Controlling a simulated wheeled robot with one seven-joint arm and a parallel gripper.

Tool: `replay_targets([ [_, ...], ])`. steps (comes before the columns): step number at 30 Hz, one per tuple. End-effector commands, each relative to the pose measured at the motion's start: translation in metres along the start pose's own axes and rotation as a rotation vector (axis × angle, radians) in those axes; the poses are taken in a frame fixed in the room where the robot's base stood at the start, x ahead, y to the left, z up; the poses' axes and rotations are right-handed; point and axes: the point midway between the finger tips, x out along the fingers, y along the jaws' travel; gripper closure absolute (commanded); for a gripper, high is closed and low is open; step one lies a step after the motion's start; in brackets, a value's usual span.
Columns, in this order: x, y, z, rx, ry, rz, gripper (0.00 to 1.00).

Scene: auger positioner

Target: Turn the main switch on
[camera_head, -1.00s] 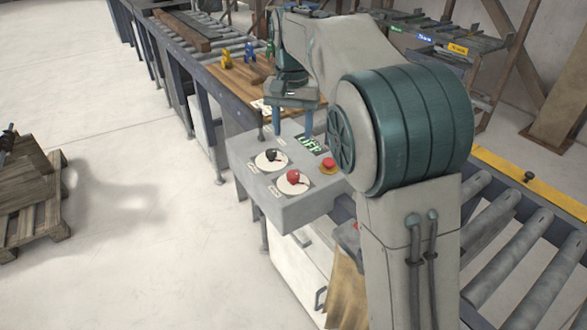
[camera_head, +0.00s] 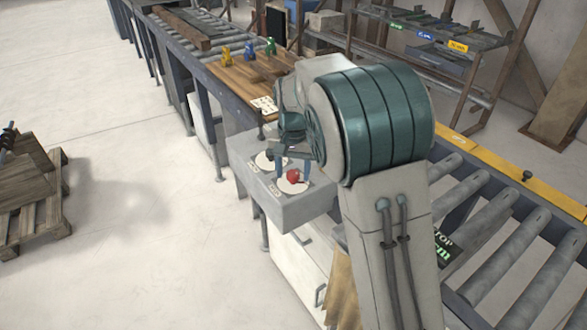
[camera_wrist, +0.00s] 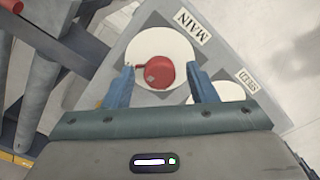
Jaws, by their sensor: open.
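The main switch is a red rotary knob (camera_wrist: 160,72) on a white round plate (camera_wrist: 181,46), beside a label reading MAIN (camera_wrist: 192,27) in the wrist view. In the head view the red knob (camera_head: 296,175) is at the front of the grey control panel (camera_head: 300,212). My gripper (camera_wrist: 164,84) is open, with its two blue fingers on either side of the knob in the wrist view. It also shows over the panel in the head view (camera_head: 292,170). I cannot tell whether the fingers touch the knob.
A second white plate (camera_wrist: 209,90) next to the main one is partly hidden by a finger. My arm covers the panel's right part. A roller conveyor (camera_head: 500,255) runs at right, and a wooden board with small coloured figures (camera_head: 247,67) lies behind the panel.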

Motion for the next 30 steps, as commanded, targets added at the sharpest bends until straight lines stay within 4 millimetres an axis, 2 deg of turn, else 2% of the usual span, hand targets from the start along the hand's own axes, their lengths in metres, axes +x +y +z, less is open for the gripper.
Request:
replay_targets([
  [2,-0.0001,-0.0001,0.0000,0.000,0.000,0.000,0.48],
  [7,-0.0003,-0.0001,0.0000,-0.001,0.000,0.000,0.92],
  [19,-0.0003,0.0000,-0.0003,-0.050,0.001,0.000,0.92],
  [30,0.0002,0.0002,-0.0011,-0.315,0.002,-0.002,0.92],
])
